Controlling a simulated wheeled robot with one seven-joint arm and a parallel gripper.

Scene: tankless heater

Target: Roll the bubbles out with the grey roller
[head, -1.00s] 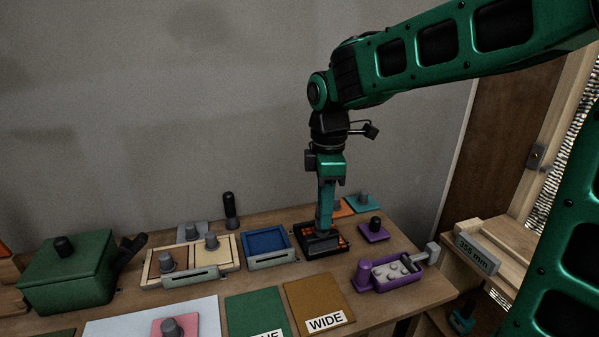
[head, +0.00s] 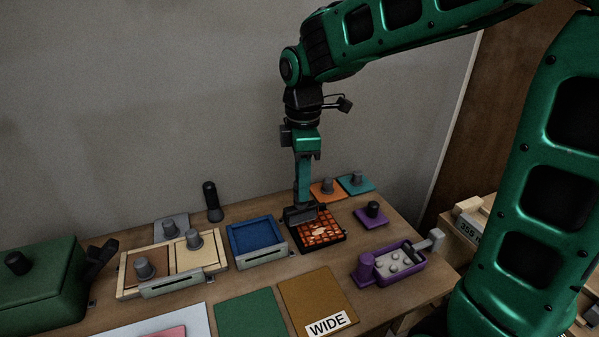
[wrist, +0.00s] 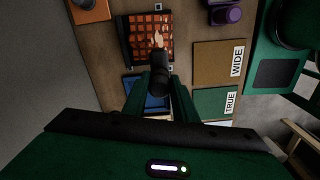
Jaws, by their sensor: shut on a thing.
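My gripper (head: 303,190) points down and is shut on the grey roller (head: 299,214), whose dark cylinder also shows between the fingers in the wrist view (wrist: 159,78). The roller is at the back left edge of a black tray (head: 335,240) with an orange gridded surface (head: 325,236). A pale, irregular patch (head: 319,229) shows on that surface, near its middle; I cannot make out single bubbles. The tray also shows in the wrist view (wrist: 150,25), with the roller overlapping its edge. Whether the roller touches the surface is unclear.
A blue tray (head: 256,237) stands just left of the black tray. A purple tray with pegs (head: 401,262) is to the right, and a purple knobbed plate (head: 371,217) behind it. Orange (head: 327,190) and teal (head: 356,184) plates lie behind. A brown WIDE board (head: 315,300) lies in front.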

